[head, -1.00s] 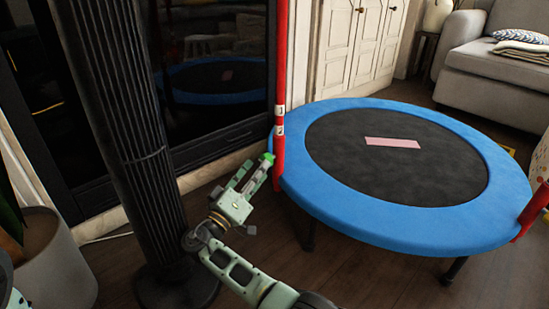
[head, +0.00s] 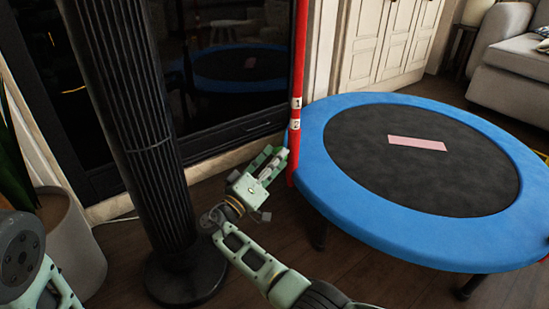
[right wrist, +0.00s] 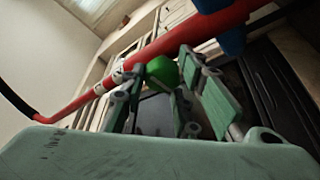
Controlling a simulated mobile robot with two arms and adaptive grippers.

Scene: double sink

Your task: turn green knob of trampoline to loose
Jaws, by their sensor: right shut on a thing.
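The trampoline has a blue padded rim (head: 340,200), a dark mat and a red upright post (head: 299,60) with labels "1" and "2". My right gripper (head: 276,157) is beside the lower part of this post, at the left edge of the rim. In the right wrist view, the round green knob (right wrist: 162,72) sits beside the red post (right wrist: 185,43), between the fingers of my right gripper (right wrist: 165,88). The gripper is shut on the knob. In the head view the fingers mostly hide the knob. Only part of my left arm shows at bottom left.
A black ribbed column (head: 125,130) on a round base stands left of my right arm. A dark glass-fronted cabinet (head: 225,90) is behind it, and a plant pot (head: 70,245) stands at far left. A pink strip (head: 416,143) lies on the mat. A grey sofa (head: 510,85) is at right.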

